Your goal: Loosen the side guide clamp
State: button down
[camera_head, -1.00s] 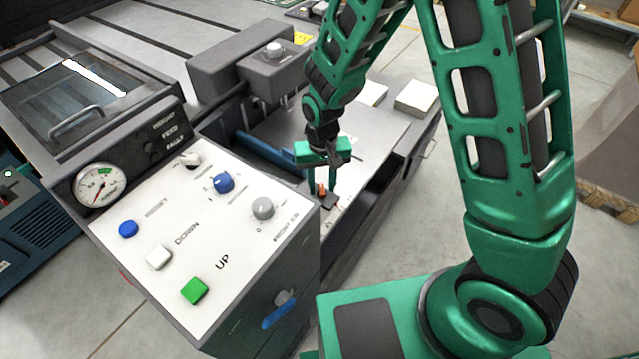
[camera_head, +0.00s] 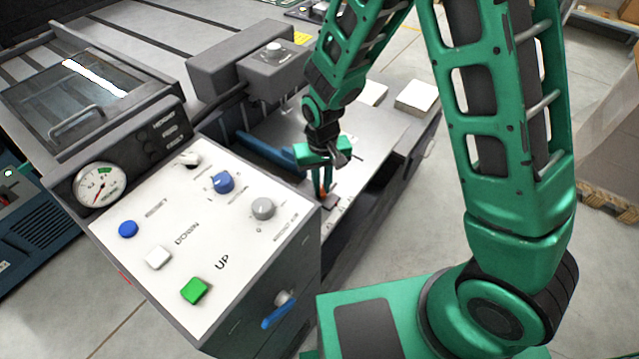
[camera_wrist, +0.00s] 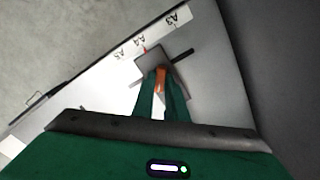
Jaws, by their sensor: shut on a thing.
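The side guide clamp shows as a small orange lever (camera_wrist: 160,79) on a grey block (camera_wrist: 148,65) in the wrist view. My gripper (camera_wrist: 161,93) is shut on the orange lever, with one green finger on each side of it. In the head view my gripper (camera_head: 322,181) points down at the front edge of the metal table, and a bit of the orange lever (camera_head: 323,194) shows at its fingertips. The fingers hide much of the lever, so its exact angle is hard to tell.
A scale strip (camera_wrist: 103,68) marked with paper sizes runs along the table edge, with a red pointer beside the block. A control panel (camera_head: 205,235) with buttons and knobs stands left of the table. A blue bar (camera_head: 264,150) lies behind my gripper. Paper stacks (camera_head: 416,97) sit farther back.

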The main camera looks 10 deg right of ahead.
jog(key=n, duration=0.8)
jog(key=shift+n, duration=0.3)
jog(key=n, duration=0.4)
jog(key=shift+n, duration=2.1)
jog(key=c, duration=1.8)
grip_release()
jog(key=shift+o, duration=0.2)
jog(key=shift+r, duration=0.1)
